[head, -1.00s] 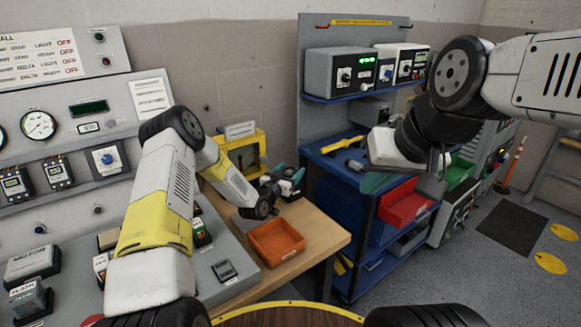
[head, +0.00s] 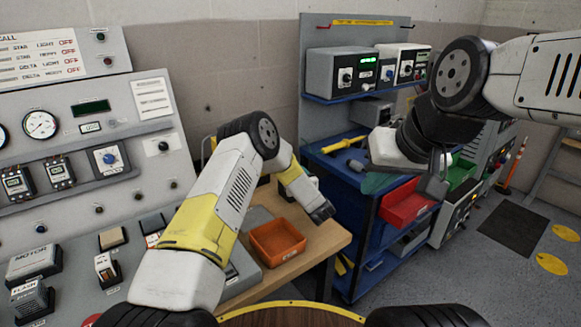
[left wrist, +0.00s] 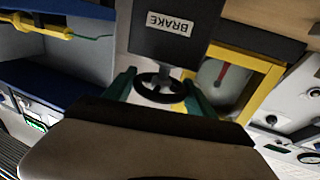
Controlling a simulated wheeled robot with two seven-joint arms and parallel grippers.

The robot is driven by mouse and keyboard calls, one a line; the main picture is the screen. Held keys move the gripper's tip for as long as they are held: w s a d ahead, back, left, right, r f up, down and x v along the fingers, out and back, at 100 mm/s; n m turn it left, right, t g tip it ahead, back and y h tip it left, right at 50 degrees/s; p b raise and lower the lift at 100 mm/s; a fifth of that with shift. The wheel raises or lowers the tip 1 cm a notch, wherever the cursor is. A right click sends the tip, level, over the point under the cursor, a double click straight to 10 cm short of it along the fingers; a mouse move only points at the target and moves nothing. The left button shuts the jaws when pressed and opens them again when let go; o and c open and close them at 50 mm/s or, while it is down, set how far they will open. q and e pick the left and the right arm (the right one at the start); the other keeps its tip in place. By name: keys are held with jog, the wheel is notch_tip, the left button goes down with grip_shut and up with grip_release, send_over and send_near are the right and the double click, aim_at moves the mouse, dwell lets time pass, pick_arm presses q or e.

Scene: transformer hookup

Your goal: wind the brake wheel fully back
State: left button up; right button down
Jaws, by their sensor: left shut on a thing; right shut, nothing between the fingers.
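The brake wheel (left wrist: 158,96) is a small black spoked wheel below a dark box labelled BRAKE (left wrist: 150,42) in the left wrist view. My left gripper (left wrist: 159,82) has its green fingers on either side of the wheel and is shut on its rim. In the head view my left arm hides the wheel and the left fingers. My right gripper (head: 376,183) is shut and empty, in front of the blue shelf unit, away from the brake.
A yellow-framed dial with a red pointer (left wrist: 225,72) stands beside the brake wheel. An orange tray (head: 277,259) lies on the wooden bench (head: 325,246). A blue shelf unit (head: 352,255) with a red bin (head: 405,204) stands to the right. A control panel (head: 70,140) fills the left.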

pick_arm(q)
jog(key=shift+w+r+n+g+y, duration=0.1)
jog(key=shift+r+n+g+y, duration=0.15)
jog(key=shift+n+y, duration=0.4)
jog(key=o, duration=1.4)
jog(key=shift+f, duration=0.1)
jog(key=shift+v, duration=3.9)
